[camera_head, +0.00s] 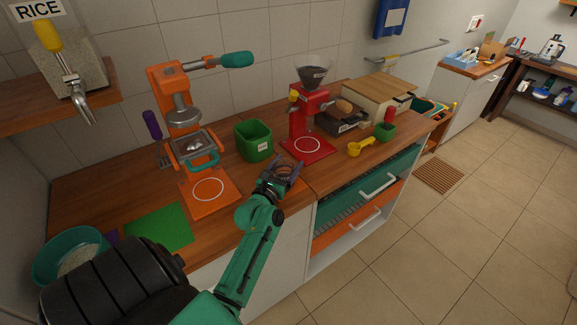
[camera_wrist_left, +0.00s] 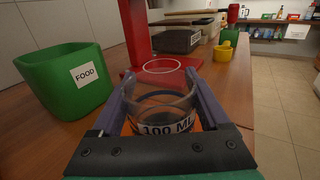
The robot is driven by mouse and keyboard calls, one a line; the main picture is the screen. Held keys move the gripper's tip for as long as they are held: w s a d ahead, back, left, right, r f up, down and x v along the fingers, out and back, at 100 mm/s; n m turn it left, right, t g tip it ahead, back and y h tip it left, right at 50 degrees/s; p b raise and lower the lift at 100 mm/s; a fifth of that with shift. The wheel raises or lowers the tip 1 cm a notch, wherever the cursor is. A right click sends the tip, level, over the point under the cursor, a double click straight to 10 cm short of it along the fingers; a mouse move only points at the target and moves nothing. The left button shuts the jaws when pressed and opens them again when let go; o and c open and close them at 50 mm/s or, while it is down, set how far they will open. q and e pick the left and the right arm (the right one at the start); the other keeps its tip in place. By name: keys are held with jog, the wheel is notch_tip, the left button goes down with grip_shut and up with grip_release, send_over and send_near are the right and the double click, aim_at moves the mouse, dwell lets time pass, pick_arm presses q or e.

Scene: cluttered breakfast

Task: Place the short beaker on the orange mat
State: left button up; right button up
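The short beaker (camera_wrist_left: 163,105) is clear glass with a "100 ML" label and sits between the fingers of my left gripper (camera_head: 284,172) in the left wrist view. The fingers lie against both its sides, so the gripper looks shut on it. The head view shows it over the counter's front edge; whether the beaker touches the counter I cannot tell. The orange mat (camera_head: 196,205), with a white ring, lies left of the gripper, in front of the orange press, and looks empty. My right gripper is not in view.
A green FOOD bin (camera_head: 254,141) stands behind the gripper, near the red grinder and its red mat (camera_head: 318,151). The orange press (camera_head: 171,85) stands behind the orange mat. A green mat (camera_head: 160,227) and a teal bowl (camera_head: 50,258) are further left.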

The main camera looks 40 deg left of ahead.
pick_arm(q)
jog(key=shift+o, duration=1.4)
jog(key=shift+a, duration=0.1)
jog(key=shift+w+r, duration=0.1)
jog(key=shift+r, duration=0.05)
jog(key=shift+s, duration=0.3)
jog(key=b+v, duration=0.1)
jog(key=v, duration=1)
jog(key=shift+s+b, duration=0.3)
jog(key=shift+b, duration=0.05)
